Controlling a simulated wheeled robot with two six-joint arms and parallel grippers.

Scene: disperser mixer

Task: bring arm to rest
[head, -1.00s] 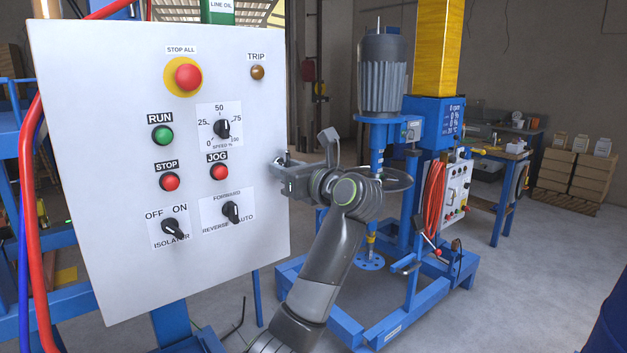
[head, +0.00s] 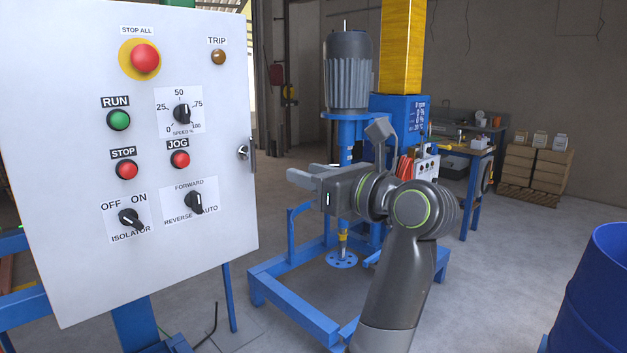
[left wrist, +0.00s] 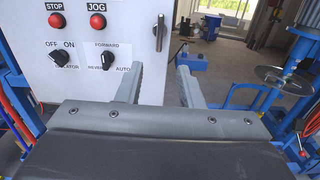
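My left gripper (head: 304,174) is in the middle of the head view, to the right of the control panel (head: 70,250) and in front of the mixer. It points left, toward the panel, with a gap between them in the picture. In the left wrist view its two fingers (left wrist: 160,76) stand apart with nothing between them. My left arm rises from the bottom of the head view and hides part of the mixer's base. My right gripper is not in view.
The blue mixer with its grey motor (head: 348,75) stands behind my arm. A blue drum (head: 595,295) is at the lower right. A workbench (head: 465,152) and pallets with boxes (head: 535,172) are at the back. Grey floor is clear between the mixer and the drum.

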